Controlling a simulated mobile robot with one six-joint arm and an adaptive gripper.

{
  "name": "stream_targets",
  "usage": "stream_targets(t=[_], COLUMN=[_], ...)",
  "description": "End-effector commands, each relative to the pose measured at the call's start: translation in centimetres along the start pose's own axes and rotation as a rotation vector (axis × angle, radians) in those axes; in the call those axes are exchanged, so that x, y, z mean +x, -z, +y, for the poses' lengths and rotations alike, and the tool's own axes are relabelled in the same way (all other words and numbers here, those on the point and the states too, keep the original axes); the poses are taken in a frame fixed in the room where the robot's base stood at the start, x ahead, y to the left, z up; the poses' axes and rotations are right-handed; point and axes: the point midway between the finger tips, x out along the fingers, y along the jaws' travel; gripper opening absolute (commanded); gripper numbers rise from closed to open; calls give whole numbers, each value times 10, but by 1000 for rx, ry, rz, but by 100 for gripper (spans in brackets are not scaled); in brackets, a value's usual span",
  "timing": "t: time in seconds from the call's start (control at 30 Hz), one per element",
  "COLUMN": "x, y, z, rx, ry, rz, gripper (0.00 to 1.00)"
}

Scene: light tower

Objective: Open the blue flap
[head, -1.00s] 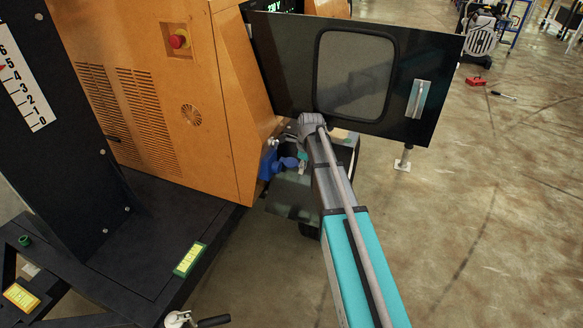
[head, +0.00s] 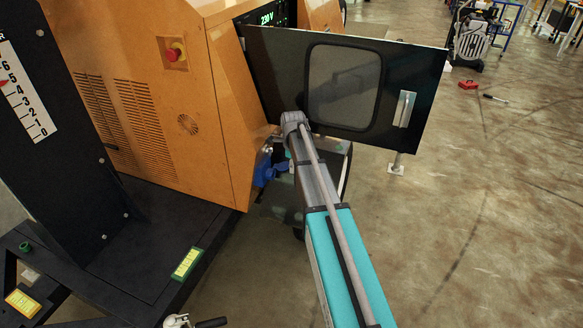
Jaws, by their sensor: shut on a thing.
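The blue flap (head: 264,171) belongs to a blue socket fitting low at the corner of the orange cabinet, in the head view. A blue piece juts to the right from it, up against my arm. I cannot tell how far the flap is open. My arm reaches up from the bottom, and its grey joint lies just above and right of the blue fitting. My gripper is hidden behind my arm, so its hold on the flap cannot be seen.
The orange cabinet (head: 150,60) stands left, with a red emergency button (head: 175,53). A black windowed door (head: 415,75) stands open behind my arm's joint. A black frame (head: 130,265) with yellow labels lies lower left.

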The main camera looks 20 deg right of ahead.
Motion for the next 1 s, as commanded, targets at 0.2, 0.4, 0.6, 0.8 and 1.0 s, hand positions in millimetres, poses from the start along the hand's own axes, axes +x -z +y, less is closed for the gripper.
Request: stream_targets(t=[0.2,0.4,0.6,0.8,1.0], x=[0,0,0,0,0], y=[5,8,7,7,6], z=[-3,-4,-3,-3,-3], rx=[7,10,10,9,9], ry=[3,3,2,1,1], rz=[3,6,5,5,4], gripper=[0,39,63,63,63])
